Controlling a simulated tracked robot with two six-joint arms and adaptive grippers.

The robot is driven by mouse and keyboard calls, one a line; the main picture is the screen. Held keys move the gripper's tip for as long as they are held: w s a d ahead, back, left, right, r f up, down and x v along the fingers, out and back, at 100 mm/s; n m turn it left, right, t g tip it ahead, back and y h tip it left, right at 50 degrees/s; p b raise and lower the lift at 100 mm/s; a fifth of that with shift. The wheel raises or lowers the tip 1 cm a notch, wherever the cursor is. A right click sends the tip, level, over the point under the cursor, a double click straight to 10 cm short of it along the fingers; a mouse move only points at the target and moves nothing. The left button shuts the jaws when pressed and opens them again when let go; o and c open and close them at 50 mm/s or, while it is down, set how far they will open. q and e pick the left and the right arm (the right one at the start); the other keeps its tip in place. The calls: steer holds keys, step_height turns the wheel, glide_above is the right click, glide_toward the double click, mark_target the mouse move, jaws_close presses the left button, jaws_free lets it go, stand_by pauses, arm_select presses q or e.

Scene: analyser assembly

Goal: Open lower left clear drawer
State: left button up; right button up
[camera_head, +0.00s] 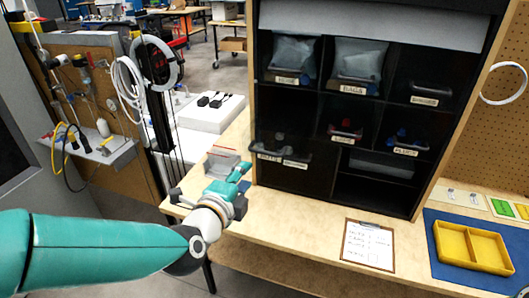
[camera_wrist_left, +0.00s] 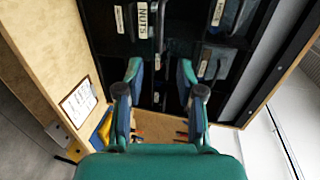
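The black cabinet (camera_head: 301,180) stands on the wooden bench, with clear-fronted drawers in rows. The lower left clear drawer (camera_head: 284,149) has a dark handle and a pale label that seems to read NUTS. It appears closed, though its dark front is hard to read. In the left wrist view the NUTS label (camera_wrist_left: 142,19) shows turned sideways at the top. My left gripper (camera_head: 240,177) is in front of and below that drawer, near the cabinet's lower left corner. Its two fingers (camera_wrist_left: 160,72) are apart with nothing between them.
A clipboard (camera_head: 368,245) lies on the bench before the cabinet. A yellow tray (camera_head: 471,248) sits on a blue mat at the right. A grey-red item (camera_head: 222,161) stands left of the cabinet, close to my left gripper. Other labelled drawers hold bags and small parts.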

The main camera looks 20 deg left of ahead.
mark_target(265, 151)
arm_select(q)
steer(key=p+x, duration=0.2)
steer(key=x, duration=1.2)
steer(key=shift+w+f, duration=0.15)
steer(key=shift+w, duration=0.15)
steer(key=shift+c, duration=0.3)
jaws_close()
steer(key=shift+s, duration=0.1)
